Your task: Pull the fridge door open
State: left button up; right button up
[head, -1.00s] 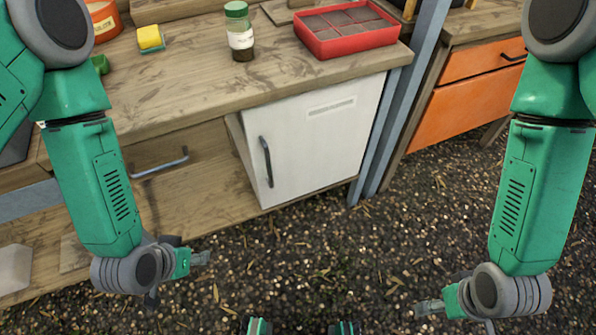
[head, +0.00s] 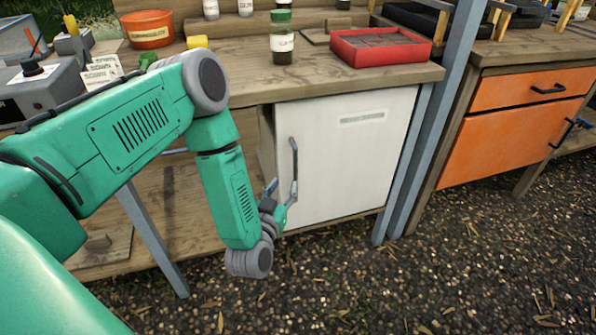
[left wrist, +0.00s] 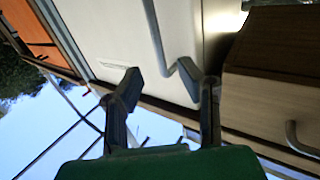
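The white fridge door (head: 350,165) stands under the bench, with a grey vertical bar handle (head: 294,155) near its left edge. A dark gap shows beside that edge; I cannot tell how far the door stands out. My left gripper (head: 282,192) is at the lower end of the handle, its fingers apart. In the left wrist view, the fingers (left wrist: 166,88) are spread, and the handle (left wrist: 157,38) runs down between them, its bent lower end close to the right finger. Whether they touch is unclear. My right gripper is out of view.
A red tray (head: 380,62) and a green-capped jar (head: 282,45) stand on the wooden bench above. A grey metal post (head: 440,110) stands right of the fridge, before an orange drawer unit (head: 515,105). The ground in front is clear.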

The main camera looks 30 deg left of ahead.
aim_at(295, 165)
pick_arm(q)
jog(key=b+x, duration=0.1)
jog(key=x, duration=0.3)
jog(key=b+x, duration=0.1)
jog(key=x, duration=0.3)
jog(key=shift+w+d, duration=0.1)
jog(key=shift+w, duration=0.35)
jog(key=shift+w+a, duration=0.3)
jog(key=shift+d, duration=0.15)
grip_shut()
